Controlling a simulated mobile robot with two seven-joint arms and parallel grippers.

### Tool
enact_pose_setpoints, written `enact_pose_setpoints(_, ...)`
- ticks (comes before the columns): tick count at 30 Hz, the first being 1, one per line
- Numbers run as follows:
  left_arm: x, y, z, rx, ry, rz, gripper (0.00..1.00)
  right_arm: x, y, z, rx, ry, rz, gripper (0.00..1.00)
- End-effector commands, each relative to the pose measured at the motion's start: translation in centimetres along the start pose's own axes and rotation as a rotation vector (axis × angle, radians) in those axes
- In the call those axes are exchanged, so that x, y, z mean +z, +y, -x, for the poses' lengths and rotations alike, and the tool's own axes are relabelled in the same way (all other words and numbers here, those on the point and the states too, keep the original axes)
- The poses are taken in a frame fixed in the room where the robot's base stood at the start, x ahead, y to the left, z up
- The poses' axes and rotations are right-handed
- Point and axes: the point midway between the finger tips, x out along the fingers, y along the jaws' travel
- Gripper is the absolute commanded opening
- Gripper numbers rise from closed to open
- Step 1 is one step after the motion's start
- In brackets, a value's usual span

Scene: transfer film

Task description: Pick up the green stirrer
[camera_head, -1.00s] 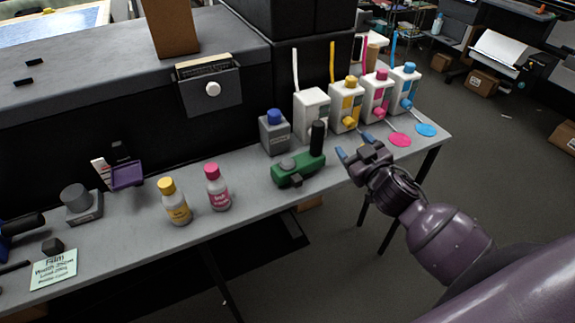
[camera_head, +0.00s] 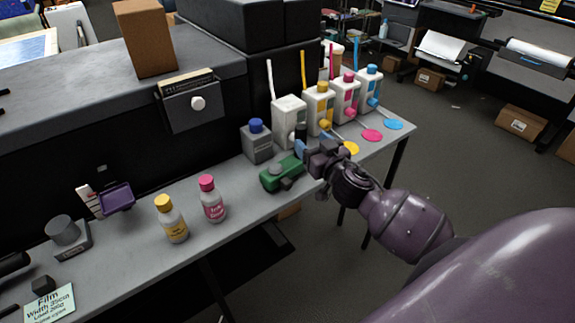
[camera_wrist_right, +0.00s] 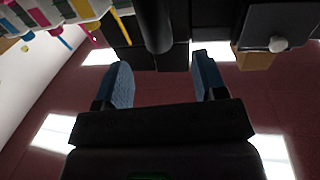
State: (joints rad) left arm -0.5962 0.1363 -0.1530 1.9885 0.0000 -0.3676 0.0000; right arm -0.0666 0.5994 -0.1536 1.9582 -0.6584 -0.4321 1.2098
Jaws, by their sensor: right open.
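The green stirrer (camera_head: 281,174) stands on the grey table in the head view, with its upright black handle (camera_head: 301,134) partly hidden behind my right gripper. My right gripper (camera_head: 312,143) is open, its blue fingertips close beside the handle. In the right wrist view a dark upright cylinder, apparently the handle (camera_wrist_right: 155,24), shows between and beyond the two open blue fingers (camera_wrist_right: 163,72). I cannot tell whether the fingers touch it. My left gripper is not in view.
Behind the stirrer stand a grey bottle with a blue cap (camera_head: 257,142) and several white ink containers (camera_head: 289,122). A pink-capped bottle (camera_head: 212,201) and a yellow-capped bottle (camera_head: 171,220) stand to the left. Coloured spots, one pink (camera_head: 372,135), lie near the table's right end.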

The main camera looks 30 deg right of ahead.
Motion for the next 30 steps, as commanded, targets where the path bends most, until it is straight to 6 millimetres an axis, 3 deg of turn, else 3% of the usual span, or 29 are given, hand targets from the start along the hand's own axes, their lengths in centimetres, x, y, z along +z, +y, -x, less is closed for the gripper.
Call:
enact_pose_setpoints(3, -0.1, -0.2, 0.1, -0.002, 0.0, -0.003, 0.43, -0.1, 0.0, -1.8, 0.001, 0.001, 0.002, 0.65)
enact_pose_setpoints(13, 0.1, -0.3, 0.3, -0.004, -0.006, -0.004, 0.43, 0.0, 0.1, -3.9, 0.001, 0.0, 0.004, 0.65)
enact_pose_setpoints(22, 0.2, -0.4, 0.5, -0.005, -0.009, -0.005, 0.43, 0.2, 0.2, -7.6, 0.001, 0.0, 0.002, 0.65)
enact_pose_setpoints(30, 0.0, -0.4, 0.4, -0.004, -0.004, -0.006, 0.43, 0.4, 0.2, -8.4, 0.001, -0.002, 0.002, 0.65)
